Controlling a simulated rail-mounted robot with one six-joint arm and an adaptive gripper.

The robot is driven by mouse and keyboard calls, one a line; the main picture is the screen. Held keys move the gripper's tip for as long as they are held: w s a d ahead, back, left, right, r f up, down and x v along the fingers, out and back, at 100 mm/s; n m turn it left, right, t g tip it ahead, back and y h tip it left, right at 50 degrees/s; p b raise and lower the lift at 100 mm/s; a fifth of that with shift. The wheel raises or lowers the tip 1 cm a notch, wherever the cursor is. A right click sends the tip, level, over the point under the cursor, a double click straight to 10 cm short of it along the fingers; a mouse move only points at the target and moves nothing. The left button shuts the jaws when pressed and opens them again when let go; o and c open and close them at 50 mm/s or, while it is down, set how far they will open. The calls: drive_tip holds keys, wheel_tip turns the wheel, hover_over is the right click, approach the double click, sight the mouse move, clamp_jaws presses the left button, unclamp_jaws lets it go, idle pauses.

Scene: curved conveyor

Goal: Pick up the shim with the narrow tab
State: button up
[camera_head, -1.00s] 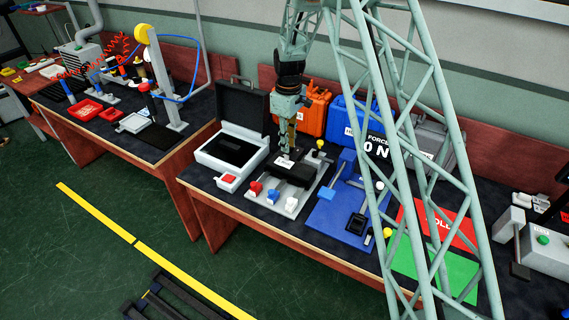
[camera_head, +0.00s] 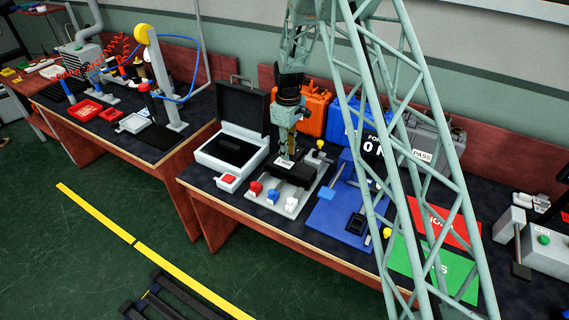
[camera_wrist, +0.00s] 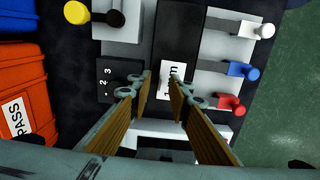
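My gripper (camera_head: 284,152) points down over a grey fixture (camera_head: 292,208) with a black block (camera_head: 294,173) on it. In the wrist view my gripper (camera_wrist: 161,80) has its two fingers apart with a gap between them and nothing held. Below the fingertips is a dark strip with a white label (camera_wrist: 172,80) whose text is partly hidden. A black plate marked with digits (camera_wrist: 106,80) lies just left of the fingers. I cannot make out which piece is the shim with the narrow tab.
White, blue (camera_wrist: 242,70) and red (camera_wrist: 230,103) knobs line the fixture's right side in the wrist view. A yellow knob (camera_wrist: 76,13) is at top left. An orange case (camera_head: 313,112) stands behind, an open case (camera_head: 234,145) left, a blue plate (camera_head: 335,212) right.

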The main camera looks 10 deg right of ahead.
drive_tip(key=shift+f, duration=1)
drive_tip(key=shift+c, duration=0.2)
clamp_jaws()
